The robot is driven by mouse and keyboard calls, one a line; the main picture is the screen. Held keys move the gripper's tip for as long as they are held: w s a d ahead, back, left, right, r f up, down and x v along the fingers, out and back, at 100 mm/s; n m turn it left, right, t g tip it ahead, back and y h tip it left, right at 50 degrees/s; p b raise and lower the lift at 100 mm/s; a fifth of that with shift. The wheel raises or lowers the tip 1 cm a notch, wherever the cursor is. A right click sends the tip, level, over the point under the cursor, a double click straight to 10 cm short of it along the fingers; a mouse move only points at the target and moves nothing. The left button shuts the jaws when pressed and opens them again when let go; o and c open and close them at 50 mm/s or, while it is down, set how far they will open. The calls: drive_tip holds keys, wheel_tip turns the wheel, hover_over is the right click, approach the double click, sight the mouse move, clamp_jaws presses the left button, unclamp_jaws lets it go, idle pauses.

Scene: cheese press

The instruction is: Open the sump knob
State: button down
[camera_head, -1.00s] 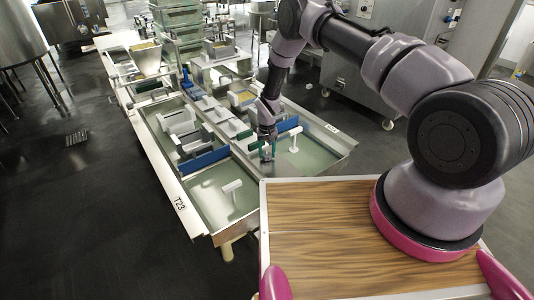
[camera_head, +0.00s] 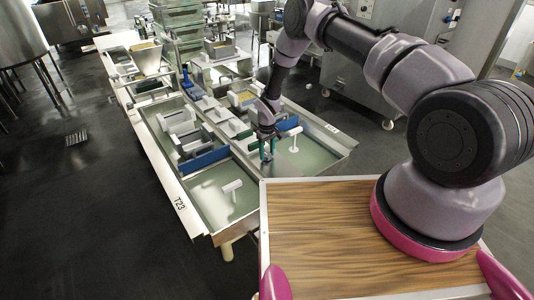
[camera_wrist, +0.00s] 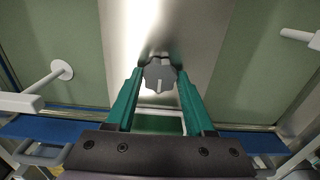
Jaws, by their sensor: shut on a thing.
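The sump knob (camera_wrist: 160,77) is a grey, lobed knob on a bright metal strip, in the upper middle of the wrist view. My gripper (camera_wrist: 159,70) has two teal fingers, one on each side of the knob, and is shut on it. In the head view my gripper (camera_head: 267,152) points down at the metal divider between two green-floored basins. There the knob is hidden by the fingers.
White T-shaped handles stand in the left basin (camera_head: 215,205) and the right basin (camera_head: 315,155). Blue-edged partitions (camera_head: 204,160) lie behind. A wood-grained board (camera_head: 330,235) is in front. Dark floor is open at left.

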sight(267, 155)
idle(0.3)
drive_tip(key=shift+c, duration=1.5)
unclamp_jaws()
wheel_tip(267, 155, up, 11)
